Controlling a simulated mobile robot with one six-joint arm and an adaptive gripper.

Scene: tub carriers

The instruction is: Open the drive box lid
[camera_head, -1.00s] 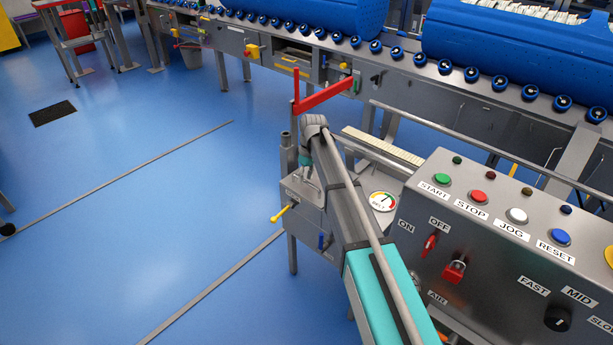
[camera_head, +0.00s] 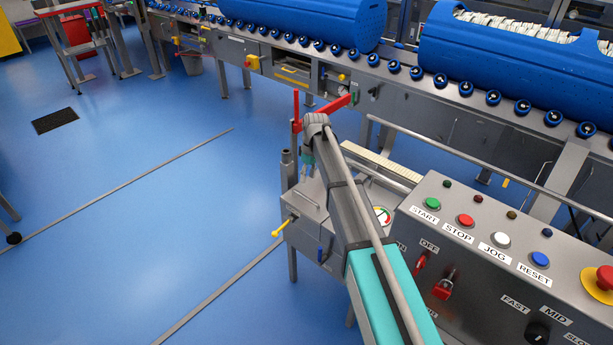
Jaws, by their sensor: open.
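A grey metal box (camera_head: 300,231), which looks like the drive box, stands beyond the control panel. Its flat top, likely the lid (camera_head: 310,203), appears closed and is partly hidden by my arm. A yellow handle (camera_head: 284,227) sticks out from its left side, and a small blue part (camera_head: 320,256) is on its front. My gripper (camera_head: 305,178) is small in view, beyond my arm's elbow and near the far part of the box top. It is open; its fingertips are hard to make out. I cannot tell whether it touches the lid.
A control panel (camera_head: 484,268) with coloured buttons stands at the right. A roller conveyor (camera_head: 425,92) carries blue tubs (camera_head: 517,66) across the back. A dial (camera_head: 382,214) sits beside my arm.

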